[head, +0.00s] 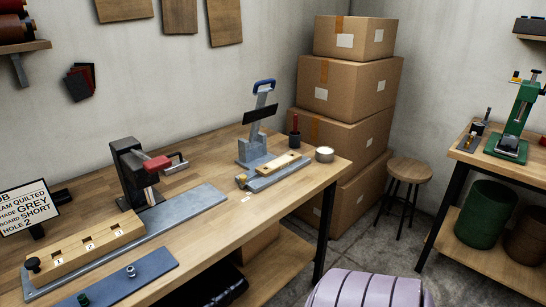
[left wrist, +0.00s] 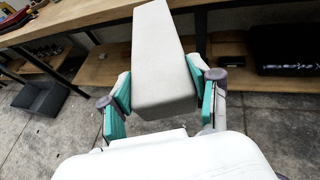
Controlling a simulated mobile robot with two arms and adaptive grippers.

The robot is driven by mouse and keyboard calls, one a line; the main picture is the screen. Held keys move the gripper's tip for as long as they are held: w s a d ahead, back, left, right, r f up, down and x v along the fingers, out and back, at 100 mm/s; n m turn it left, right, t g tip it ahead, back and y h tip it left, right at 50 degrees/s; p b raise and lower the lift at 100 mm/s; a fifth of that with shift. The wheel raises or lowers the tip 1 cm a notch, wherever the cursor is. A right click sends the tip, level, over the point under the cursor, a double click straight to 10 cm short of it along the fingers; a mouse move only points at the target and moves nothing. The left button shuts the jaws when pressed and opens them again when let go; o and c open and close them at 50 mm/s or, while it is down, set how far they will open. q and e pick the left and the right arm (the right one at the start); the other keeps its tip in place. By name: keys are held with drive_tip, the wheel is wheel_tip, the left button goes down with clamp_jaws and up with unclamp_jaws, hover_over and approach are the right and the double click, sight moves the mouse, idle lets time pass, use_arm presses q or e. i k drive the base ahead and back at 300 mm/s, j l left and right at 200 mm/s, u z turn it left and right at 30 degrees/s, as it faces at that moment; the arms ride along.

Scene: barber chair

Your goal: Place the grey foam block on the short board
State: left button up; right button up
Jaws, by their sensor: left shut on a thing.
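The grey foam block (left wrist: 165,60) is a long pale block with a smooth face in the left wrist view. My left gripper (left wrist: 163,103) is shut on its near end, with teal pads on both sides. In the head view, a pale lilac-grey ribbed thing (head: 368,290) at the bottom edge looks like the block's quilted top; its lower part is cut off. A short wooden board (head: 280,165) on a grey plate lies near the bench's far right end, apart from the block. It looks like the short board. My right gripper is not seen.
A longer wooden piece (head: 90,247) with numbered holes lies on a grey strip at left, near a red-handled clamp (head: 150,165). A blue plate (head: 118,285) with pegs lies in front. A blue-handled press (head: 258,130), red-topped cup and round tin (head: 324,154) stand around the short board.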

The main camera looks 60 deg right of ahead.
sight(280, 162)
drive_tip(key=k+l+z, duration=0.15)
drive_tip(key=l, duration=0.65)
drive_tip(key=k+l+z, duration=0.15)
drive_tip(key=l, duration=0.65)
drive_tip(key=k+l+z, duration=0.15)
drive_tip(key=l, duration=0.7)
drive_tip(key=k+l+z, duration=0.15)
drive_tip(key=l, duration=0.7)
